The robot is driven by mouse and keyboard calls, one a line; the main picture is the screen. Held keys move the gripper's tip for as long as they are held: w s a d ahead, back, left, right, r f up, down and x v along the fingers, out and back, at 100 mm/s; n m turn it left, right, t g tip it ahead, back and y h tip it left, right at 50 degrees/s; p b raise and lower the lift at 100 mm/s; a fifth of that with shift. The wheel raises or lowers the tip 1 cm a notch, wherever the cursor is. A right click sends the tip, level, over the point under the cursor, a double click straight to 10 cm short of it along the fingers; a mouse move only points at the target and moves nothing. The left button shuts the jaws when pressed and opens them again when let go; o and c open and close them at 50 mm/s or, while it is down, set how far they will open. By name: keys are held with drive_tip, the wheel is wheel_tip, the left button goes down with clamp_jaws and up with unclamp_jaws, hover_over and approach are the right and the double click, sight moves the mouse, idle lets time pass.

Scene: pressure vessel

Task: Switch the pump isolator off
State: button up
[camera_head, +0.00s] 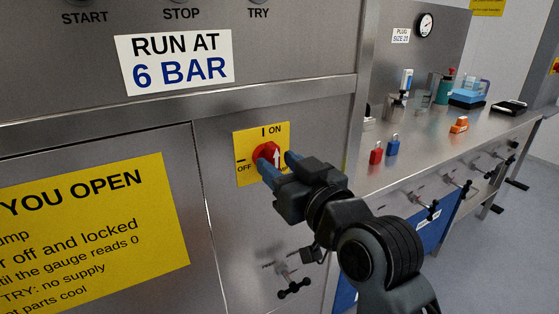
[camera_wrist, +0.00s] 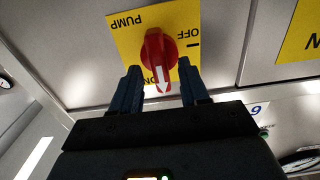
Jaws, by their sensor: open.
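The pump isolator is a red rotary knob (camera_head: 266,151) on a yellow plate (camera_head: 246,174) on the steel cabinet front. Its white arrow points up to the ON mark, with OFF at the left. My gripper (camera_head: 279,165) is open at the plate, its blue fingers partly covering the knob's right and lower side. In the wrist view the red knob (camera_wrist: 158,48) lies between the tips of my open fingers (camera_wrist: 159,72), with a gap showing on both sides. The word PUMP and the OFF mark show on the yellow plate (camera_wrist: 125,38) there.
A black-handled valve (camera_head: 293,288) sticks out below the isolator. A steel bench (camera_head: 430,150) to the right carries red (camera_head: 376,153) and blue (camera_head: 393,145) padlocks and several other items. A yellow notice (camera_head: 90,235) is on the panel at left.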

drive_tip(key=shift+w+a, duration=0.3)
drive_tip(key=shift+w, duration=0.15)
clamp_jaws()
